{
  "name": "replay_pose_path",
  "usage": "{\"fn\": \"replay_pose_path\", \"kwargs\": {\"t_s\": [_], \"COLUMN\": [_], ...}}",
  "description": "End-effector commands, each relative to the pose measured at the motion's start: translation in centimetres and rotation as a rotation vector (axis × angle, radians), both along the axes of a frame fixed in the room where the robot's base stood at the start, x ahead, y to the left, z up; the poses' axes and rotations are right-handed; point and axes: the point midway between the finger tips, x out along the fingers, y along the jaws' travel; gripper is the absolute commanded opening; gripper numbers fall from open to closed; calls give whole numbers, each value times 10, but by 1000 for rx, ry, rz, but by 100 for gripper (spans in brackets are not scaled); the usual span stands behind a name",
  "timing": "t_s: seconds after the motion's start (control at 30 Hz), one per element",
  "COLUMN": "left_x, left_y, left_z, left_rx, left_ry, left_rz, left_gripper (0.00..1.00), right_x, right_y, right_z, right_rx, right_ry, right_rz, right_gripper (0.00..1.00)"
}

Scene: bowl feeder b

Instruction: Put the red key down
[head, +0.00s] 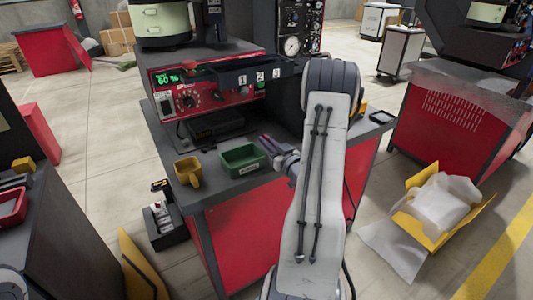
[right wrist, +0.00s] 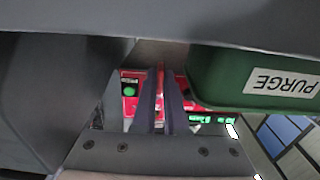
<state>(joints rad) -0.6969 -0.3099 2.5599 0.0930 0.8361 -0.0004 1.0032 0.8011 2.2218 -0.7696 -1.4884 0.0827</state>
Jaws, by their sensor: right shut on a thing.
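My right gripper (head: 266,143) is at the front part of the grey bench top, just right of the green bin. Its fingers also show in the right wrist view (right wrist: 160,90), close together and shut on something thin. A narrow red strip (right wrist: 160,80) shows between them, which I take for the red key; the red panel behind makes its outline hard to tell. In the head view the key is too small to make out. The green bin (head: 243,170), labelled PURGE, also shows beside the fingers in the right wrist view (right wrist: 225,85).
A yellow scoop-like container (head: 187,172) stands left of the bin. The feeder's red control panel (head: 215,94), with a dial and numbered slots, rises behind. Bench top is bare between the bin and the front edge. A yellow crate (head: 440,238) with white wrapping lies on the floor at right.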

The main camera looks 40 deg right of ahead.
Motion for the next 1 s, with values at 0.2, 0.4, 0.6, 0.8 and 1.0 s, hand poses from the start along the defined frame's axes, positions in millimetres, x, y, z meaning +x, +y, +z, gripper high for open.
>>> {"fn": "replay_pose_path", "kwargs": {"t_s": [0.2, 0.4, 0.6, 0.8, 1.0], "left_x": [0, 0, 0, 0, 0], "left_y": [0, 0, 0, 0, 0], "left_z": [-4, -4, -5, -7, -7], "left_rx": [0, 0, 0, 0, 0], "left_ry": [0, 0, 0, 0, 0], "left_rz": [0, 0, 0, 0, 0], "left_gripper": [72, 72, 72, 72, 72], "right_x": [1, 1, 1, 1, 1], "right_y": [1, 1, 1, 1, 1], "right_z": [-31, -41, -41, -44, -44], "right_rx": [4, 0, 0, 0, 1], "right_ry": [2, -1, 0, 0, 0], "right_rz": [0, 0, 0, 1, 1], "right_gripper": [0, 0, 0, 22, 22]}}
